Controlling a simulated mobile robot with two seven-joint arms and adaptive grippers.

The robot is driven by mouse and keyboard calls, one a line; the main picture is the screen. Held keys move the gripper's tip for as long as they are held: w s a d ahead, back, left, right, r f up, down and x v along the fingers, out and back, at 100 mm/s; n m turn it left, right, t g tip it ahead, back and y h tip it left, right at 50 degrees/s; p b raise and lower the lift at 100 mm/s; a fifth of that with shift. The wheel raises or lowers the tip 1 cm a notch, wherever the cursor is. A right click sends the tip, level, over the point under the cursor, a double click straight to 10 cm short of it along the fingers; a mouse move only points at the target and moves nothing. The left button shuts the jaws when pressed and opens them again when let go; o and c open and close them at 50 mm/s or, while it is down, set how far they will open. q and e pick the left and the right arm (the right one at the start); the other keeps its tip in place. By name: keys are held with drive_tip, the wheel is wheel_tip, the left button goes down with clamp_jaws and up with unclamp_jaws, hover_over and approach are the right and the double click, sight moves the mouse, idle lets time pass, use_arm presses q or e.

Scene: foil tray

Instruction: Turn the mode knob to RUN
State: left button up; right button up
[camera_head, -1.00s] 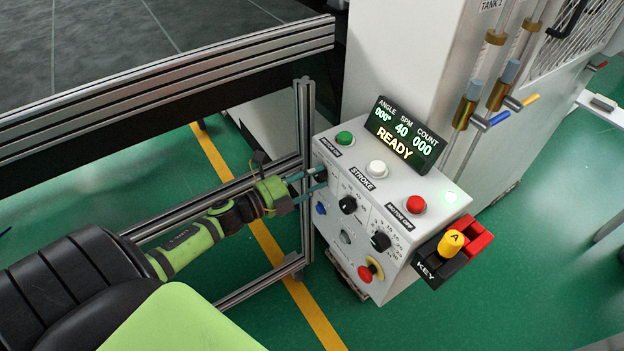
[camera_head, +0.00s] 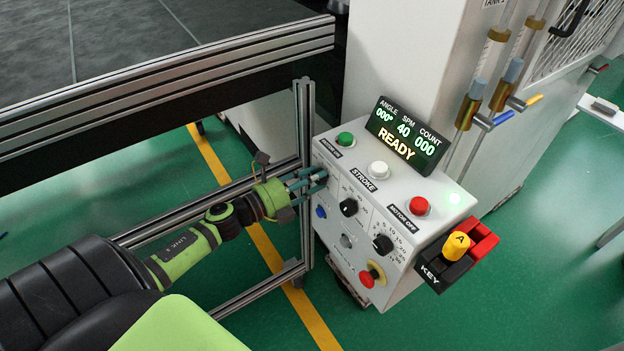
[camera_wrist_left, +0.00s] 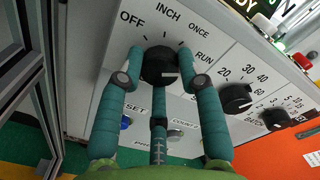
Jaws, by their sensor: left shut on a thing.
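The black mode knob (camera_wrist_left: 158,64) sits on the grey control box (camera_head: 345,240), among the labels OFF, INCH, ONCE and RUN (camera_wrist_left: 204,57). Its white mark shows on its right side, on the side of RUN; the exact setting is hard to tell. My left gripper (camera_wrist_left: 160,76) has its teal fingers around the knob and is shut on it. In the head view my left gripper (camera_head: 310,181) reaches the box's left face from the left, and its fingers hide most of the knob. My right gripper is in neither view.
A display (camera_head: 405,134) reads READY. Green (camera_head: 345,140), white (camera_head: 377,168) and red (camera_head: 419,206) buttons stand on top. A metal frame post (camera_head: 306,150) stands close to my fingers. A red emergency button (camera_head: 367,279) is lower right.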

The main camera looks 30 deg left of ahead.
use_arm(q)
drive_tip(key=shift+w+a+r, duration=0.1)
drive_tip(key=shift+a+r, duration=0.05)
drive_tip(key=o, duration=1.1)
drive_tip(key=shift+o, duration=0.2)
drive_tip(key=v, duration=1.2)
